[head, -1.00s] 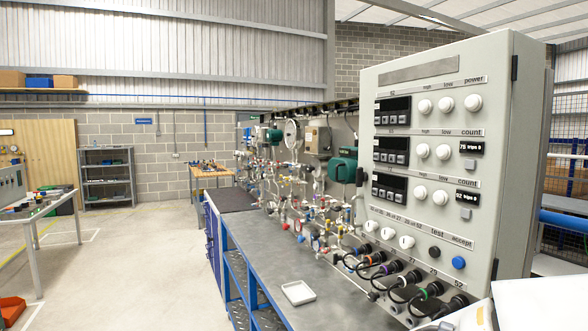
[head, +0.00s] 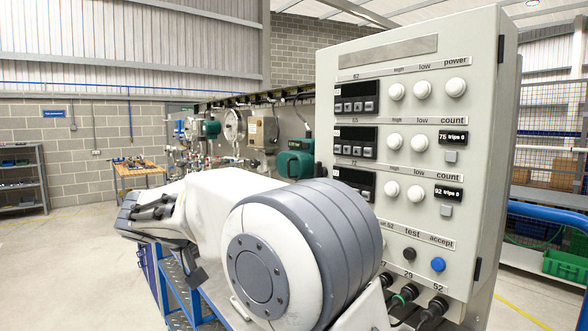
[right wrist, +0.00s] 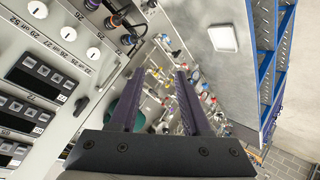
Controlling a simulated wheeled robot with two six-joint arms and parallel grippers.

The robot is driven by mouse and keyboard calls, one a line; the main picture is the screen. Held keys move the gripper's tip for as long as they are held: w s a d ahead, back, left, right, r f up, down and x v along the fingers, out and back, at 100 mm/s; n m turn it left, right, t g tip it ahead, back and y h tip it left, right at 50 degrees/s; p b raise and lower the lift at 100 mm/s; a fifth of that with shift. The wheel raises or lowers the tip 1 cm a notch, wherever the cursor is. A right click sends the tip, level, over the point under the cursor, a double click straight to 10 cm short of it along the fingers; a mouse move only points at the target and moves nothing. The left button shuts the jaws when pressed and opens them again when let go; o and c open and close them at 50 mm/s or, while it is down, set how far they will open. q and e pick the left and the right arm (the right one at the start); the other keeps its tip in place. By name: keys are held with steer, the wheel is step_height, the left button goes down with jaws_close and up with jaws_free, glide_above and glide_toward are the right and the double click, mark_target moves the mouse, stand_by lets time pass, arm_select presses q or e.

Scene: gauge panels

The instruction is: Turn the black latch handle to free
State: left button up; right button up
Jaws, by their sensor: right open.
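My right arm covers much of the bench and the lower left of the grey cabinet (head: 330,95) in the head view. My right gripper (right wrist: 156,74) shows in the right wrist view with two dark parallel fingers. It is open, and nothing is held between them. Beyond the fingers lies the pipework with small coloured valves and fittings (right wrist: 192,78), some distance off. The cabinet face (right wrist: 62,62) appears turned over at the left of that view. My left gripper is in neither view.
The grey bench top (right wrist: 252,20) carries a white tray (right wrist: 222,37). Black cable plugs (head: 434,309) stick out below the cabinet. A green housing (head: 294,164) and a round gauge (head: 233,125) stand along the pipework. A blue rail (head: 548,221) runs at the right.

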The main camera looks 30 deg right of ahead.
steer(key=w+d+r+m+g+h, duration=0.1)
steer(key=w+d+r+m+h, duration=0.35)
steer(key=d+r+m, duration=0.35)
steer(key=m+g+h, duration=0.2)
steer(key=m+h, duration=0.1)
glide_toward(315, 167)
steer(key=d+p, duration=0.1)
steer(key=d, duration=0.1)
steer(key=d+p, duration=0.2)
steer(key=d, duration=0.1)
steer(key=d+p, duration=0.1)
steer(key=d, duration=0.2)
steer(key=shift+w+r+p, duration=0.15)
steer(key=shift+w+p, duration=0.15)
steer(key=shift+p, duration=0.1)
steer(key=shift+d, duration=0.65)
steer(key=shift+f, duration=0.2)
jaws_close()
